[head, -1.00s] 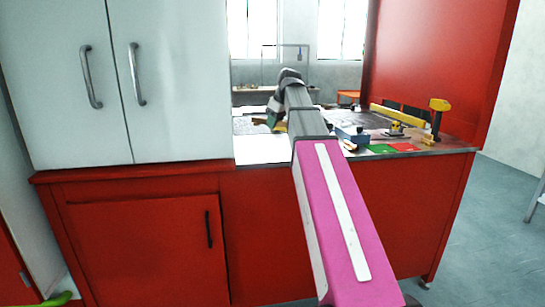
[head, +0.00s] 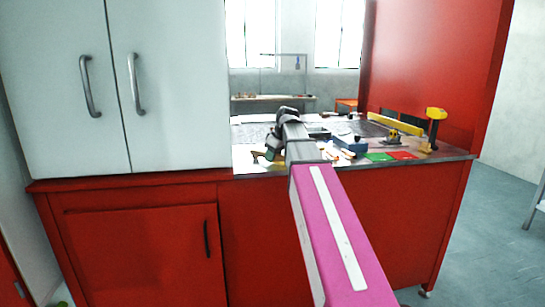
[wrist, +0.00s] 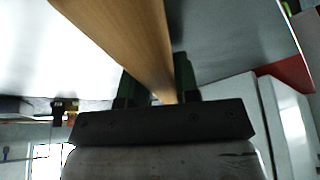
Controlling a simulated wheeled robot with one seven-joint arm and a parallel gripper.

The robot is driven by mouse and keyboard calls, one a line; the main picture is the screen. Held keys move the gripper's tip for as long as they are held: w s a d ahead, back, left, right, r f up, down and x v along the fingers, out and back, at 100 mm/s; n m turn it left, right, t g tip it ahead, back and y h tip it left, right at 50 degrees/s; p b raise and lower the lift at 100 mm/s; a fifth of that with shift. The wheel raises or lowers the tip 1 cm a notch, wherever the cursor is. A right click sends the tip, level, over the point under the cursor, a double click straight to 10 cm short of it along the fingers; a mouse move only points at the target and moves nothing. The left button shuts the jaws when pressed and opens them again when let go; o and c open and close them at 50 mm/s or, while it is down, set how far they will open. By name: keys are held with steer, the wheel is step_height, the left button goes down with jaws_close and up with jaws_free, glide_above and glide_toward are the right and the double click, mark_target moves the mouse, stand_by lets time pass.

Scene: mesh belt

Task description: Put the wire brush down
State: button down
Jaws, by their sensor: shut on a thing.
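The wire brush shows in the wrist view as a long wooden handle (wrist: 125,35). It runs between the two dark green fingers of my gripper (wrist: 158,88), which is shut on it. In the head view my gripper (head: 272,147) is over the left part of the worktop (head: 243,162), near its front edge and beside the white cupboard. A small brown piece of the brush (head: 257,155) shows below the gripper there. The bristles are not clear in either view. I cannot tell whether the brush touches the worktop.
Right of my arm lie a blue tool (head: 350,143), a green card (head: 379,157) and a red card (head: 402,155). A yellow-headed tool (head: 435,122) stands near the right end, with a long yellow bar (head: 395,124) behind. The white cupboard (head: 165,90) bounds the left side.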

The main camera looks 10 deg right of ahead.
steer(key=shift+f, duration=0.2)
steer(key=c, duration=0.8)
jaws_free()
steer(key=shift+c, duration=0.2)
steer(key=shift+s, duration=0.1)
steer(key=shift+s+f, duration=0.1)
steer(key=shift+a, duration=0.1)
steer(key=shift+r, duration=0.35)
steer(key=v, duration=1.2)
